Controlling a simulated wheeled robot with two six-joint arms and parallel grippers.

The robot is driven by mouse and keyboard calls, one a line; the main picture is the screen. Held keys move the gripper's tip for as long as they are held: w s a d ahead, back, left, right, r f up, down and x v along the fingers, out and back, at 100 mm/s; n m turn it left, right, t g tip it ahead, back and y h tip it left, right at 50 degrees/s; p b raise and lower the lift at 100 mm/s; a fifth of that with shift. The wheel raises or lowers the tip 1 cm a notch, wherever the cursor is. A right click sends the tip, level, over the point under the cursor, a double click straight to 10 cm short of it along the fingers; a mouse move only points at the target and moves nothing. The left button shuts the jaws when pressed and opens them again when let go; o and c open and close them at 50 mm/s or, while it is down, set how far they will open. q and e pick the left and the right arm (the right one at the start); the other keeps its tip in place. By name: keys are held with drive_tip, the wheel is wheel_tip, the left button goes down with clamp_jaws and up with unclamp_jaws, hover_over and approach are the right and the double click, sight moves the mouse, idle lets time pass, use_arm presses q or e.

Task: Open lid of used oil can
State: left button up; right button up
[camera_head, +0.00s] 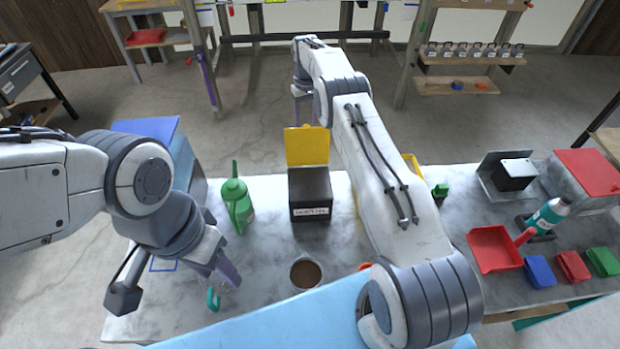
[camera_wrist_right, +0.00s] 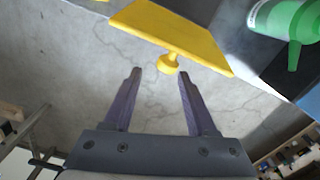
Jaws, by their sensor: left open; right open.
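The used oil can (camera_head: 310,194) is a black box with a white label on its front, in the middle of the bench. Its yellow lid (camera_head: 307,147) stands up at the can's back edge, so the lid is raised. In the right wrist view the lid (camera_wrist_right: 165,32) shows a round yellow knob (camera_wrist_right: 168,65). My right gripper (camera_head: 303,115) is beyond the lid in the head view. It is open, and the knob is ahead of and between its fingertips (camera_wrist_right: 158,72), apart from them. My left gripper (camera_head: 217,277) is open low at the front left of the bench.
A green jug (camera_head: 237,203) stands left of the can. A brown-filled cup (camera_head: 306,273) is in front of it. A small teal hook (camera_head: 213,299) lies by my left gripper. A red tray (camera_head: 495,249) and several coloured blocks lie at the right. My right arm spans above the bench.

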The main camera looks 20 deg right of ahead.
wheel_tip(320, 180, up, 7)
drive_tip(key=p, duration=0.4)
drive_tip(key=shift+f, duration=0.1)
idle(0.3)
drive_tip(key=s+a+r+n+b, duration=0.1)
drive_tip(key=s+a+r+b, duration=0.15)
drive_tip(key=a, duration=0.45)
drive_tip(key=s+a+r+n+b, duration=0.1)
drive_tip(key=s+a+r, duration=0.25)
drive_tip(key=a, duration=0.35)
drive_tip(key=s+a+r+n+b, duration=0.2)
drive_tip(key=s+a+r+b, duration=0.1)
drive_tip(key=s+a, duration=0.65)
drive_tip(key=s+d+f+n+b, duration=0.1)
drive_tip(key=s+f+b, duration=0.1)
drive_tip(key=s, duration=1.4)
drive_tip(key=s+d+f+n+y+b, duration=0.1)
drive_tip(key=s+f+b, duration=0.2)
drive_tip(key=s, duration=1.3)
drive_tip(key=shift+f+n+b, duration=0.3)
drive_tip(key=shift+f+n, duration=0.1)
drive_tip(key=shift+f, duration=0.3)
